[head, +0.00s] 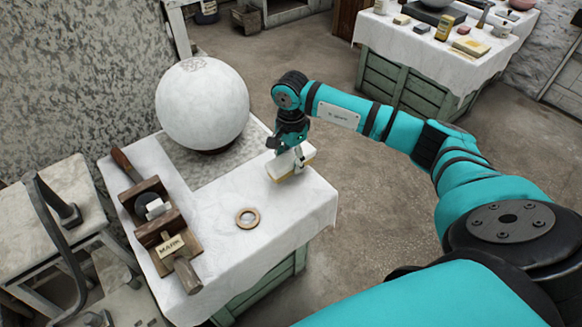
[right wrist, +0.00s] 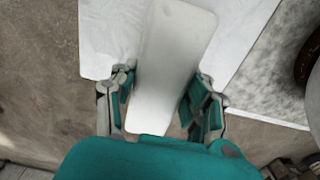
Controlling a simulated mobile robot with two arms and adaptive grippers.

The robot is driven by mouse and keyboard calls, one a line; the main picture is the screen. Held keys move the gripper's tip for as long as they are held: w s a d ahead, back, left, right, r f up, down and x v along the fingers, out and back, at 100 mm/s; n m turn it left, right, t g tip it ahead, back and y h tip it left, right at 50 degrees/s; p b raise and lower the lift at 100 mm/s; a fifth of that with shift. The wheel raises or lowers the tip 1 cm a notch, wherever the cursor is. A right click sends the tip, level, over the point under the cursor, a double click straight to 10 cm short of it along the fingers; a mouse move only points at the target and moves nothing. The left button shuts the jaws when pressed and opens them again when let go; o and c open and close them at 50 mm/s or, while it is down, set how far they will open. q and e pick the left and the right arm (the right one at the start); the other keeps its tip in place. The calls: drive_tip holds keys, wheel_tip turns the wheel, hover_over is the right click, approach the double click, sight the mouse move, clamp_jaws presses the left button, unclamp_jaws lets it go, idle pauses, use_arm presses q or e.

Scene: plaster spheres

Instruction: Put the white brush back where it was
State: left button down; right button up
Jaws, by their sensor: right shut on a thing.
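The white brush (head: 291,166), a pale block with a yellowish lower side, is in my right gripper (head: 297,158) over the right part of the white-clothed table (head: 230,195). In the right wrist view the brush (right wrist: 172,60) is a long white block between the fingers of the right gripper (right wrist: 165,100), which is shut on it. Whether the brush touches the cloth I cannot tell. My left gripper is not in view.
A large white sphere (head: 203,105) stands at the table's back. A wooden ring (head: 248,218) lies in front of the brush. A wooden caddy (head: 160,220) with a "MARK" tag is at the left. Bare cloth lies between. Another table (head: 430,65) stands behind.

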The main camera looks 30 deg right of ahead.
sight(291, 167)
wheel_tip(291, 167, down, 3)
drive_tip(key=shift+f, duration=0.3)
drive_tip(key=o, duration=1.2)
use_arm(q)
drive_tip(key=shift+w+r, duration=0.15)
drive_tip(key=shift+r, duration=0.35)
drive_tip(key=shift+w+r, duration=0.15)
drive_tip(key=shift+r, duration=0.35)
use_arm(e)
drive_tip(key=shift+o, duration=0.2)
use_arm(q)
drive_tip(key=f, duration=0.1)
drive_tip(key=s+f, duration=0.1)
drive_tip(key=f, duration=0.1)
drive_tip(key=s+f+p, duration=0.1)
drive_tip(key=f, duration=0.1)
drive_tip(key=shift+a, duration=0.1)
use_arm(e)
wheel_tip(291, 167, up, 12)
drive_tip(key=shift+r, duration=0.1)
